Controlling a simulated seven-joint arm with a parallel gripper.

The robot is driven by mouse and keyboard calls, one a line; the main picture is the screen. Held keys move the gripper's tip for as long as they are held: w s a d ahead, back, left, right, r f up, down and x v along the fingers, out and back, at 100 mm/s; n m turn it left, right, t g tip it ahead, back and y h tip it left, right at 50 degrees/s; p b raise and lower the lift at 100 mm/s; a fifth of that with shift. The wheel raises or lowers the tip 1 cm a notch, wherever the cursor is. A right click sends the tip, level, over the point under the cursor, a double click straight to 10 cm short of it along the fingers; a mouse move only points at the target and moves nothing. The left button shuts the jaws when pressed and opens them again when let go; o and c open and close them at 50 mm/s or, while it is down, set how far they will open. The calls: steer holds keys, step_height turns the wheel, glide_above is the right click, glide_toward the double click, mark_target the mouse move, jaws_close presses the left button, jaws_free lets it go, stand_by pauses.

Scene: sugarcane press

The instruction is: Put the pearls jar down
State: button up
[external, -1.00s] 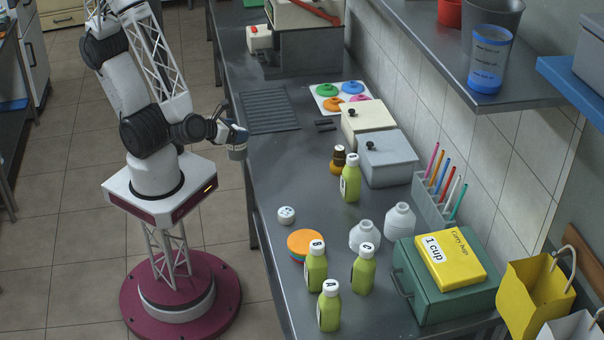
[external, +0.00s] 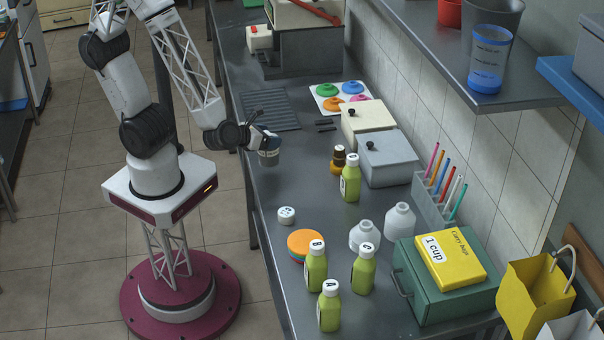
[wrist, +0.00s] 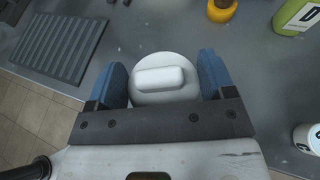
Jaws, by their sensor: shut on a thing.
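My gripper (external: 268,144) is shut on the pearls jar (external: 268,158), a small greyish jar held over the left edge of the counter, just below the ridged mat in the external view. In the wrist view, the jar's round white lid with a raised bar handle (wrist: 165,78) sits between my two blue fingers (wrist: 163,88). The jar's underside and any label are hidden in the wrist view. I cannot tell whether the jar touches the counter (external: 310,205).
A ridged dark mat (external: 269,110) lies behind the jar. A brown bottle with a yellow base (external: 337,163) and a green bottle (external: 350,180) stand to the right. A white cap (external: 286,215) lies nearer the front. The counter between them is clear.

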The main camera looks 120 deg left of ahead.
steer(key=shift+w+a+f, duration=0.15)
steer(key=shift+w+a, duration=0.05)
steer(key=shift+w, duration=0.25)
steer(key=shift+f, duration=1.65)
steer(key=shift+f, duration=0.1)
steer(key=o, duration=1.5)
steer(key=shift+s+d, duration=0.1)
steer(key=v, duration=1.2)
